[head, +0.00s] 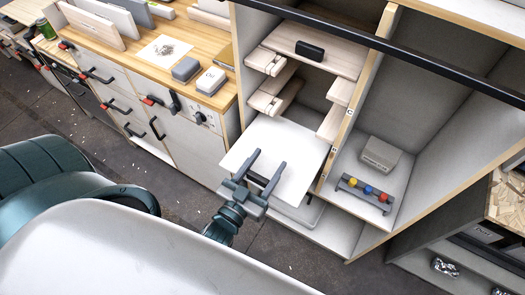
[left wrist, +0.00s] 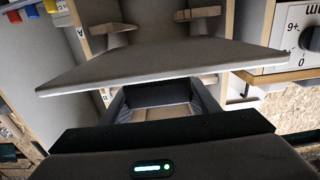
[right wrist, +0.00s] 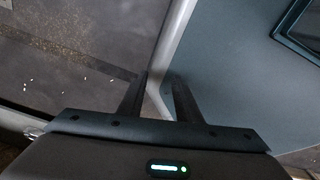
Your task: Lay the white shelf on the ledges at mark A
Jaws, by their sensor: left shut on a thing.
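The white shelf (head: 290,145) is a flat pale board, held roughly level at the front of the open cabinet bay, its near part jutting out. My left gripper (head: 264,165) is shut on its near edge, where a dark handle partly shows. The shelf also spans the left wrist view (left wrist: 165,65). Pale wooden ledges line the bay's left wall (head: 268,100) and right wall (head: 331,124), above and behind the shelf. My right gripper (right wrist: 158,95) is open and empty, away from the cabinet.
A wooden shelf (head: 325,62) with a black handle (head: 310,50) lies higher in the bay. The right-hand bay holds a grey box (head: 381,155) and a rack with coloured knobs (head: 364,193). A wooden counter (head: 140,63) stands at left. A dark bar (head: 400,52) crosses above.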

